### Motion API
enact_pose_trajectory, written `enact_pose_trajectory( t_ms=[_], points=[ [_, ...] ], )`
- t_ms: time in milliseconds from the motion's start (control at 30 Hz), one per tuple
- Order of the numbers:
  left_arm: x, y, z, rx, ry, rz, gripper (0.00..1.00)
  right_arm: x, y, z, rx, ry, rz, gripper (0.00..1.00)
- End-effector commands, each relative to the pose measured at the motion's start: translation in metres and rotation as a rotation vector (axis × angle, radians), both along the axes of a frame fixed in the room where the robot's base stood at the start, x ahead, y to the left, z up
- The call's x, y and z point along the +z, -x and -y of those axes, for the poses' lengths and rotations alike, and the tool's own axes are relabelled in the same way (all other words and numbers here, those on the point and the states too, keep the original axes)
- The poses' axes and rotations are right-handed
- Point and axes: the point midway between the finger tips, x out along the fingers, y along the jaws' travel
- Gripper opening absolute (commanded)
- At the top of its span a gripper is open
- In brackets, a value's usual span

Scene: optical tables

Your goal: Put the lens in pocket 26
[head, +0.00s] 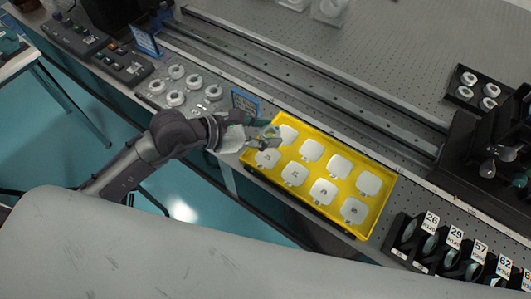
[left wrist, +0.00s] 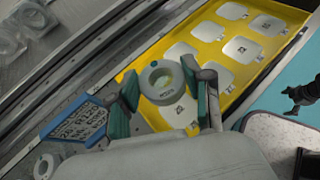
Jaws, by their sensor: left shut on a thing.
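My left gripper (head: 264,138) is over the upper left corner of the yellow tray. The lens (left wrist: 163,82) shows clearly between the green-padded fingers of the left gripper (left wrist: 164,92) in the left wrist view. In the head view it is small and partly hidden by the fingers. Pocket 26 (head: 406,232) is the leftmost slot of the black rack at the lower right, beside the white label 26 (head: 431,221).
The yellow tray (head: 386,198) holds several white numbered pads. Several ring mounts (head: 175,98) stand on a plate at the left, near a small blue sign (head: 244,102). A long rail (head: 330,82) runs behind the tray. Dark equipment (head: 485,150) stands at the right.

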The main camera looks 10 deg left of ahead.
Motion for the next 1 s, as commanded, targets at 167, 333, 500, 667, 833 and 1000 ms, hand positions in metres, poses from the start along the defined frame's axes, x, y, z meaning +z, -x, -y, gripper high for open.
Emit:
enact_pose_trajectory(
  t_ms=[167, 333, 500, 667, 833, 1000],
  points=[
    [0.015, 0.030, 0.072, -0.057, 0.013, 0.006, 0.16, -0.007, 0.000, 0.001, 0.000, 0.001, 0.000, 1.00],
    [0.030, 0.043, 0.102, -0.063, 0.006, 0.003, 0.16, -0.010, 0.000, 0.001, 0.000, 0.001, 0.000, 1.00],
    [0.023, 0.042, 0.093, -0.058, -0.006, -0.001, 0.16, -0.010, 0.000, 0.001, 0.000, 0.001, 0.000, 1.00],
    [0.002, 0.030, 0.058, -0.056, -0.009, -0.003, 0.16, -0.010, 0.000, 0.001, 0.000, 0.001, 0.000, 1.00],
    [-0.021, 0.018, 0.023, -0.058, -0.007, -0.004, 0.16, -0.011, 0.000, 0.001, 0.001, 0.001, -0.001, 1.00],
    [-0.034, 0.010, 0.002, -0.060, -0.002, -0.001, 0.16, -0.012, 0.000, 0.001, 0.001, 0.001, 0.000, 1.00]
  ],
)
